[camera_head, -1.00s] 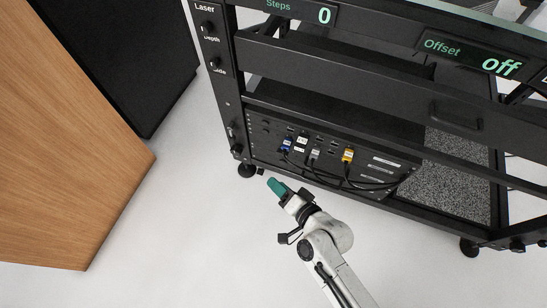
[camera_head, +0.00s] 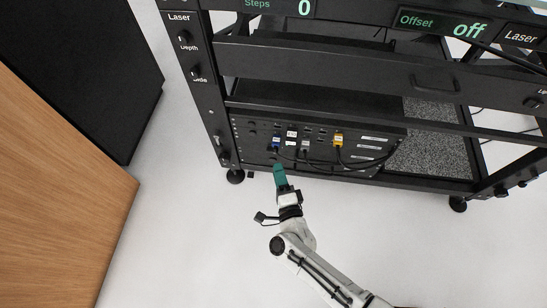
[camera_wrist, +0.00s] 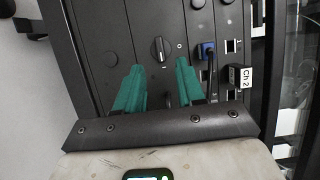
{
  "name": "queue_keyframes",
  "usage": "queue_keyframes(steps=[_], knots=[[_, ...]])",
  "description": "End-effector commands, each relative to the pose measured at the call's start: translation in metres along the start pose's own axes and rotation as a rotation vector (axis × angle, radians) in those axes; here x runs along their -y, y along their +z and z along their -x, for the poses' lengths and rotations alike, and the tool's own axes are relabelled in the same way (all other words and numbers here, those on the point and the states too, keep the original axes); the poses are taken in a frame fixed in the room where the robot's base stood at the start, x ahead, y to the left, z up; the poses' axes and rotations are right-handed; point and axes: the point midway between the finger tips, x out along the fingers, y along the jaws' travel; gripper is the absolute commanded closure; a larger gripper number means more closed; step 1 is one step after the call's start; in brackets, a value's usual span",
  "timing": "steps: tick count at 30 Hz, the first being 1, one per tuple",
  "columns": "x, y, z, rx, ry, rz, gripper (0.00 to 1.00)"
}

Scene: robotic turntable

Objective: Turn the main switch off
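A black rotary switch (camera_wrist: 160,48) with a light pointer line sits on the dark panel in the wrist view. It appears just beyond and between my fingertips; no contact is visible. I see no readable label naming it as the main switch. My gripper (camera_wrist: 160,66) has two teal fingers spread apart with nothing between them, so it is open. In the head view my gripper (camera_head: 279,170) points at the lower black panel (camera_head: 250,150) of the rack, near its bottom edge. The switch is too small to make out there.
A blue plug (camera_wrist: 207,50) with a cable is right of the switch, near a "Ch 2" tag (camera_wrist: 240,77). An orange plug (camera_head: 338,140) and black cables are further right. Laser knobs (camera_head: 184,38) are on the left post. Open floor (camera_head: 180,240) lies in front.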

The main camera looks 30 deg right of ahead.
Motion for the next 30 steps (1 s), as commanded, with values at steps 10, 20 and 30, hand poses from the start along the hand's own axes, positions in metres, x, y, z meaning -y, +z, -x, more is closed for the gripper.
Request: queue_keyframes(steps=[10, 20, 30], knots=[[-0.001, -0.001, -0.054, -0.001, -0.001, 0.001, 0.62], [0.000, 0.000, -0.063, 0.000, 0.000, 0.001, 0.62], [0.000, 0.000, -0.062, 0.000, 0.000, 0.001, 0.84]])
